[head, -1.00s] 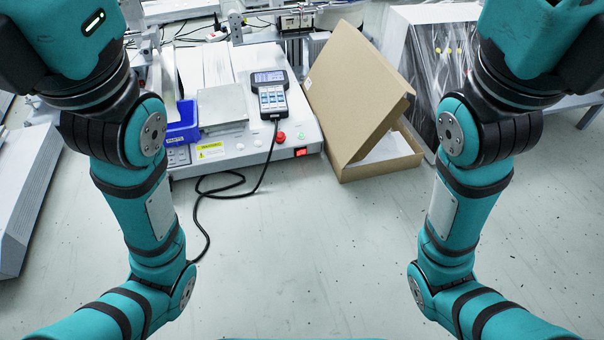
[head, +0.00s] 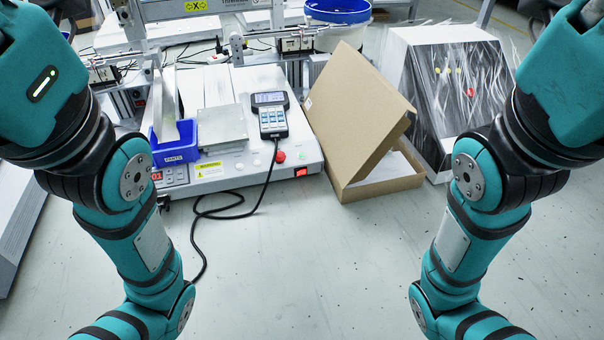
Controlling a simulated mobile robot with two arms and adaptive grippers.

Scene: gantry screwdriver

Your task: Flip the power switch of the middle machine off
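The middle machine (head: 232,168) is a white gantry screwdriver unit with a keypad pendant (head: 270,115) lying on its top. A red power switch (head: 301,172) sits at the right end of its front face. The fingers of both grippers are outside the view.
An open cardboard box (head: 358,125) stands right beside the machine. A blue parts bin (head: 176,142) sits on the machine's left side. A black cable (head: 215,214) loops down in front. A plastic-wrapped machine (head: 450,85) stands at the right.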

